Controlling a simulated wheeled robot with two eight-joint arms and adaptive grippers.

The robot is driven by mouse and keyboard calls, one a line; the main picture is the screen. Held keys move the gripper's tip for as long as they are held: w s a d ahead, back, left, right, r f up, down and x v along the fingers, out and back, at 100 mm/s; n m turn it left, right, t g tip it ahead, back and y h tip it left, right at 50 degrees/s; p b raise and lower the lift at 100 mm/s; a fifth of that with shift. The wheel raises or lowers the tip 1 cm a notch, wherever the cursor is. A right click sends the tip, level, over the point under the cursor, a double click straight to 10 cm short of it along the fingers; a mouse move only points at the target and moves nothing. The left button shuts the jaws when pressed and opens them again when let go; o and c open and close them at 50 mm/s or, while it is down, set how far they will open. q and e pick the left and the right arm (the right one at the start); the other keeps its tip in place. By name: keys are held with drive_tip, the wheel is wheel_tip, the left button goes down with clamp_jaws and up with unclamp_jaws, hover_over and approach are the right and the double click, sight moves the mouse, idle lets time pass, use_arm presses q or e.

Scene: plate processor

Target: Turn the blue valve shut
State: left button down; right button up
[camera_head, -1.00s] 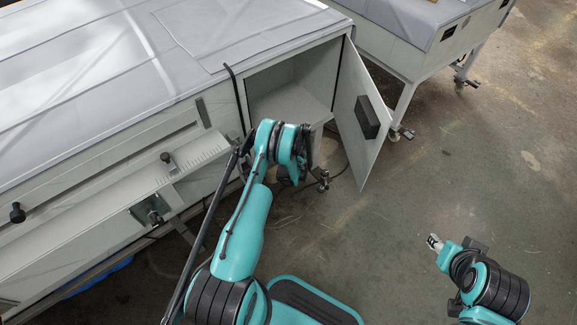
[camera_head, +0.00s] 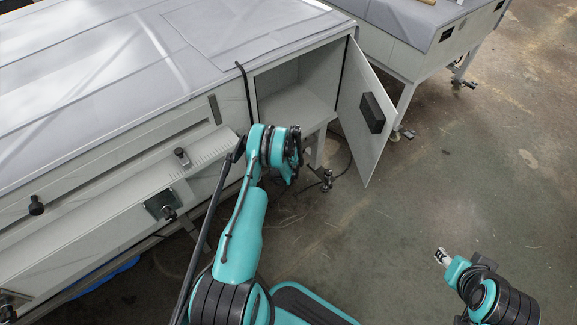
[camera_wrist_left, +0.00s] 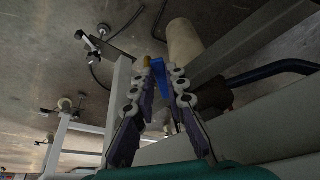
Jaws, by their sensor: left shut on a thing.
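The blue valve handle (camera_wrist_left: 162,66) shows in the left wrist view, between the fingertips of my left gripper (camera_wrist_left: 163,72). The gripper is shut on it, with one finger on each side. A brass-coloured piece (camera_wrist_left: 147,62) and a pale cylinder (camera_wrist_left: 184,43) are close by the handle. In the head view the valve and my left gripper are hidden, with my left arm reaching to the cabinet's near side. My right gripper (camera_head: 441,257) is at the lower right over bare floor, apart from everything; its fingers are too small to read.
The long grey plate processor (camera_head: 130,90) fills the left. Its cabinet door (camera_head: 364,115) stands open to the right of my left arm. A second machine (camera_head: 425,45) stands at the back right. The floor (camera_head: 440,180) on the right is clear.

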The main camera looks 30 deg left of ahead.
use_arm(q)
drive_tip(key=c, duration=1.5)
unclamp_jaws()
drive_tip(key=shift+c, duration=0.2)
drive_tip(key=v, duration=1.2)
drive_tip(key=shift+a, duration=0.1)
